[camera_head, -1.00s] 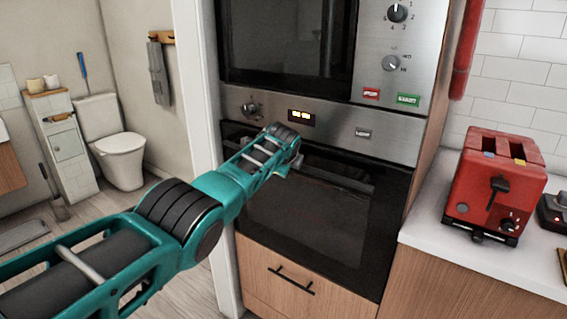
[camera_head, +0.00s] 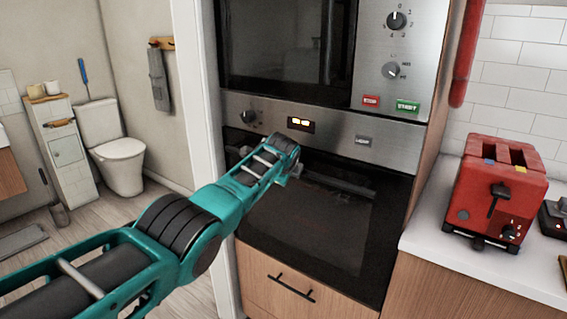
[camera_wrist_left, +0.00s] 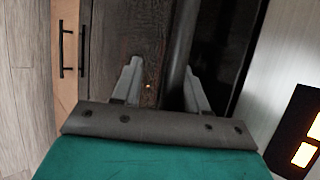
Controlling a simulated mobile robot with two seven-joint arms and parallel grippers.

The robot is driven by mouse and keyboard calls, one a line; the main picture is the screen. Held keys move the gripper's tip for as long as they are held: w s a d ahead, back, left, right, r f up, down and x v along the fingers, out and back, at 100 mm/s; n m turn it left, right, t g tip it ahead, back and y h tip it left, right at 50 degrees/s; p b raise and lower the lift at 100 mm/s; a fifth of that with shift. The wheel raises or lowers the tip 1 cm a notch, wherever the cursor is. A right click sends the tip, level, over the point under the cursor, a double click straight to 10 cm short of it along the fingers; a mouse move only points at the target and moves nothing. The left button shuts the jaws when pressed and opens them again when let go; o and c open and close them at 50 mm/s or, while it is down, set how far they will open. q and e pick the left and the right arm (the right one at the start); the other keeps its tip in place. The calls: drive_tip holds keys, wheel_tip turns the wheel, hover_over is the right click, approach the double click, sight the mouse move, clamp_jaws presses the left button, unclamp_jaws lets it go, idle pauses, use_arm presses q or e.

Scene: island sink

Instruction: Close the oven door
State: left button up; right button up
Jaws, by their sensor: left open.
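The oven door (camera_head: 305,218) is a dark glass panel under the steel control strip. It looks shut or nearly shut in the head view; I cannot tell if a small gap remains. Its bar handle (camera_head: 340,182) runs along the top, partly hidden by my left arm. My left gripper (camera_wrist_left: 160,82) is open at the door. In the left wrist view the handle (camera_wrist_left: 181,45) passes between the two fingers, nearer the right one, with the dark door (camera_wrist_left: 133,35) behind. In the head view the fingers are mostly hidden by my wrist. My right gripper is out of view.
A microwave (camera_head: 290,45) sits above the oven, and a wooden drawer (camera_head: 290,285) with a black handle is below. A red toaster (camera_head: 492,200) stands on the white counter (camera_head: 425,235) at the right. A white door frame (camera_head: 200,110) is close on the left.

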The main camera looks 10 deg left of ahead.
use_arm(q)
drive_tip(key=shift+s+d+r+t+h+p, duration=0.1)
drive_tip(key=shift+d+r+t+h+p, duration=0.05)
drive_tip(key=shift+d+r+p, duration=0.3)
drive_tip(key=shift+s+d+r+t+h+p, duration=0.15)
drive_tip(key=shift+r+p, duration=0.1)
drive_tip(key=shift+r, duration=0.3)
drive_tip(key=shift+s+r, duration=0.35)
drive_tip(key=shift+r, duration=0.05)
drive_tip(key=v, duration=1)
drive_tip(key=shift+s+a+f+p, duration=0.25)
drive_tip(key=shift+s+f+p, duration=0.1)
drive_tip(key=shift+p, duration=0.1)
